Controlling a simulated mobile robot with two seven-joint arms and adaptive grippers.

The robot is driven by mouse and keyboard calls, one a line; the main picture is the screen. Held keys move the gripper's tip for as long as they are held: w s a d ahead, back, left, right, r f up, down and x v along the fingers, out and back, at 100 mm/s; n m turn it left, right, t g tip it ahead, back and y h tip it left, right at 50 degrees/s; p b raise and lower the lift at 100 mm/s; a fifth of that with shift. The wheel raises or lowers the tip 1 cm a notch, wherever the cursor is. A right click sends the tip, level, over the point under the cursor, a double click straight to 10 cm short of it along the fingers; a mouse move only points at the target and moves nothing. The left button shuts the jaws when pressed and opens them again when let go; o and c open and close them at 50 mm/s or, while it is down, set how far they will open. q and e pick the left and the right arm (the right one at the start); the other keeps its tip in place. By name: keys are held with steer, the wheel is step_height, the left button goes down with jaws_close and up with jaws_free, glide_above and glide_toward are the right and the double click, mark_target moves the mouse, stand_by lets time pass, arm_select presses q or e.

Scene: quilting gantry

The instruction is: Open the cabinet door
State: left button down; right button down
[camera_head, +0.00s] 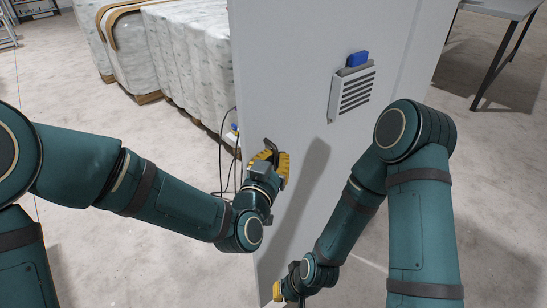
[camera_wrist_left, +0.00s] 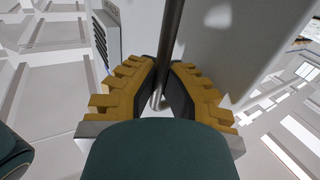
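The cabinet door (camera_head: 290,75) is a tall, pale grey panel in the middle of the head view. It looks closed, though its edges are partly out of view. The handle (camera_wrist_left: 171,35) is a round metal bar, seen in the left wrist view. My left gripper (camera_head: 276,160), with yellow fingers, is at the door's left side. In the left wrist view its fingers (camera_wrist_left: 163,82) are close together on either side of the bar and appear shut on it. My right gripper (camera_head: 284,290) is low by the door's bottom, partly hidden by its wrist, and its fingers are unclear.
A slatted vent box (camera_head: 354,93) with a blue item (camera_head: 357,58) on top sticks out from the panel. Wrapped white bales (camera_head: 190,45) stand behind at left, with cables (camera_head: 229,150) hanging beside the cabinet. A table (camera_head: 500,8) is at upper right. Floor at left is clear.

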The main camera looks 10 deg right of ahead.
arm_select(q)
steer(key=shift+a+f, duration=0.1)
steer(key=c, duration=1)
jaws_free()
steer(key=shift+c, duration=0.2)
step_height(320, 180, up, 9)
steer(key=shift+s+r, duration=0.1)
steer(key=shift+r, duration=0.55)
steer(key=shift+f, duration=0.1)
